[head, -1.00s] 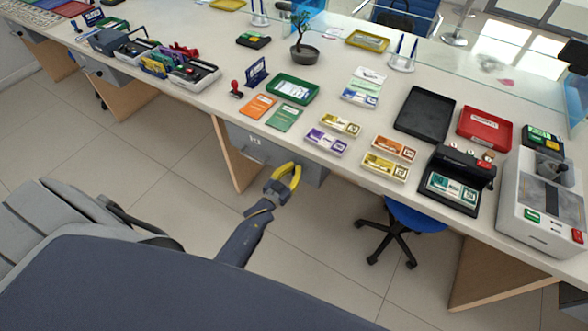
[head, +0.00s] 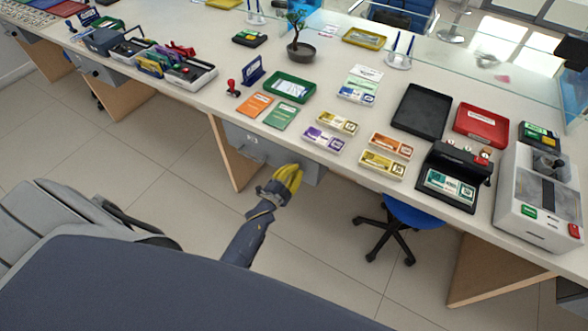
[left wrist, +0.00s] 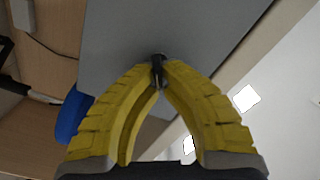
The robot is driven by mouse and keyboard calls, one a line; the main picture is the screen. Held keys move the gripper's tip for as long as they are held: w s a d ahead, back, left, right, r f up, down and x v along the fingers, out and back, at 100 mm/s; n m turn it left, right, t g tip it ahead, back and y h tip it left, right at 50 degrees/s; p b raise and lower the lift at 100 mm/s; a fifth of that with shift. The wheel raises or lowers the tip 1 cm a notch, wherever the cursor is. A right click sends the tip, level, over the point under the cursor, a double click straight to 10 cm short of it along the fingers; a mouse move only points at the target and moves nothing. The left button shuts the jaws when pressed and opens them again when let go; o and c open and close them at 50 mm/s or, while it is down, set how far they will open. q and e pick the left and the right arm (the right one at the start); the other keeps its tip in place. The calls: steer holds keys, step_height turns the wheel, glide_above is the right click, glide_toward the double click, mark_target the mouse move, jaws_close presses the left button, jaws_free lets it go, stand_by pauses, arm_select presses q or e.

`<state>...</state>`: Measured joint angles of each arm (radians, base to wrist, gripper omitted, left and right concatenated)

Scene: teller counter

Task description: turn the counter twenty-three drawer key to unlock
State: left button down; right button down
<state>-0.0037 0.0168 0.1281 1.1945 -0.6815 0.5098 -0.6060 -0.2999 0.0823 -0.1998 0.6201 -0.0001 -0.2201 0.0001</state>
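The grey drawer unit (head: 275,155) hangs under the counter, above the floor, with a small label on its front. My left gripper (head: 295,170) is at the drawer front, its yellow fingers drawn together. In the left wrist view, the fingertips close from both sides on a small dark key (left wrist: 158,72) at the grey drawer face (left wrist: 200,40). The key's turn angle is hard to tell, and the key is hidden in the head view. The drawer looks closed. My right gripper is not in view.
The countertop (head: 225,110) above holds a green tray (head: 289,87), orange and green booklets, and several banknote bundles. A blue swivel chair (head: 410,215) stands to the right under the counter. The floor in front of the drawer is clear.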

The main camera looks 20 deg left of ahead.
arm_select(q)
steer(key=m, duration=0.6)
steer(key=shift+d+f, duration=0.15)
steer(key=shift+f, duration=0.2)
steer(key=shift+m, duration=0.4)
steer(key=c, duration=1.6)
jaws_free()
steer(key=shift+o, duration=0.2)
steer(key=s+a, duration=0.1)
steer(key=s, duration=1.1)
steer(key=shift+a+f, duration=0.1)
